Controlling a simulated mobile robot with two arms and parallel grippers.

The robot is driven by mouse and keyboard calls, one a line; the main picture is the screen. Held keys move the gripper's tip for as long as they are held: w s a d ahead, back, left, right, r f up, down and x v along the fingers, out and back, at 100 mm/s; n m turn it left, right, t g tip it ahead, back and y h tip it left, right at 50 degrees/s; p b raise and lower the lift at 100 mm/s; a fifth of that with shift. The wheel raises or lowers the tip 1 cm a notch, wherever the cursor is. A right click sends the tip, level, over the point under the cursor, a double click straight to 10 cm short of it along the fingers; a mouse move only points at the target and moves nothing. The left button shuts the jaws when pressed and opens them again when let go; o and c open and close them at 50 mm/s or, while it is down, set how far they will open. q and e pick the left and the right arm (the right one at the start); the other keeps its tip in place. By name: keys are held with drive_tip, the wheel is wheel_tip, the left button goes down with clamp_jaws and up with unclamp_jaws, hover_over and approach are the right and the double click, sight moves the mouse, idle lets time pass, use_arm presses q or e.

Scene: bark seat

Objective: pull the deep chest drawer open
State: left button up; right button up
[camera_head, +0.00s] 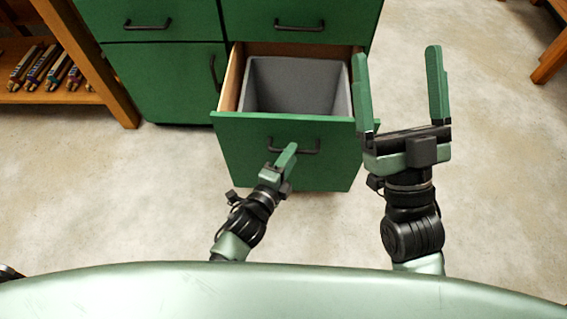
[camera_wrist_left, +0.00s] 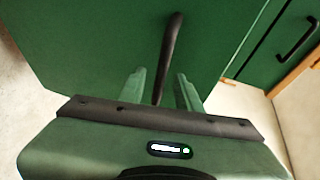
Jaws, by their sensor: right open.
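The deep chest drawer (camera_head: 240,152) is a green-fronted drawer. It stands pulled out from the chest, with a grey bin-like liner (camera_head: 298,85) showing inside. Its dark bar handle (camera_head: 308,151) is on the front. In the left wrist view, my left gripper's fingers (camera_wrist_left: 160,82) stand on either side of the handle (camera_wrist_left: 170,50), with a gap showing beside the bar. My right gripper (camera_head: 398,72) is open and empty, to the right of the drawer.
The green chest (camera_head: 180,85) has other closed drawers and a door with dark handles. A wooden shelf (camera_head: 60,97) with books is at the left. Wooden furniture legs (camera_head: 553,60) show at the upper right. The pale floor (camera_head: 490,180) at the right is clear.

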use_arm(q)
drive_tip(key=p+v, duration=0.1)
drive_tip(key=v, duration=0.4)
drive_tip(key=shift+s, duration=0.1)
use_arm(e)
drive_tip(key=w+f+g+h, duration=0.1)
drive_tip(key=w+f+g, duration=0.2)
drive_tip(key=f, duration=0.2)
drive_tip(key=shift+w+g, duration=0.15)
drive_tip(key=shift+g, duration=0.25)
use_arm(q)
drive_tip(key=shift+r, duration=0.1)
use_arm(e)
drive_tip(key=shift+a, duration=0.1)
